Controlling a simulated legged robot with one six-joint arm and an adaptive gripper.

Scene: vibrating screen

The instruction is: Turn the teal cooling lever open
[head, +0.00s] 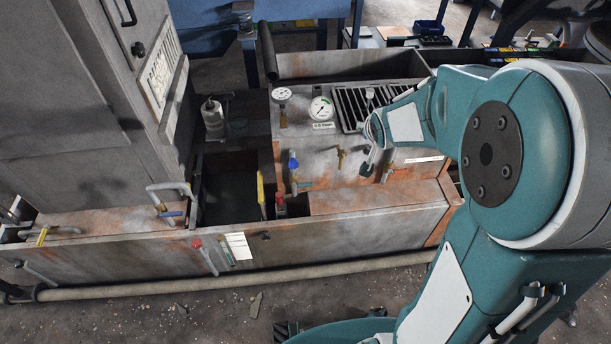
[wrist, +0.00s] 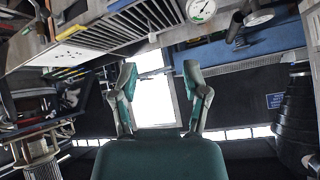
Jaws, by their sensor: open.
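A slim teal-green handle (head: 228,252) shows on the front face of the low rusty machine base, between a red-topped lever (head: 205,257) and a white label. It looks like the teal lever, but it is small and its exact position is hard to tell. My gripper (head: 368,160) is in front of the upper panel, to the right of and above that handle, well apart from it. In the wrist view my gripper (wrist: 158,72) has its two fingers spread with nothing between them. I cannot make out the teal lever in the wrist view.
A blue-handled valve (head: 293,163) and a brass tap (head: 341,158) stick out of the upper panel. Gauges (head: 321,109) and a slatted grille (head: 362,105) sit above. A long pipe (head: 230,285) runs along the floor.

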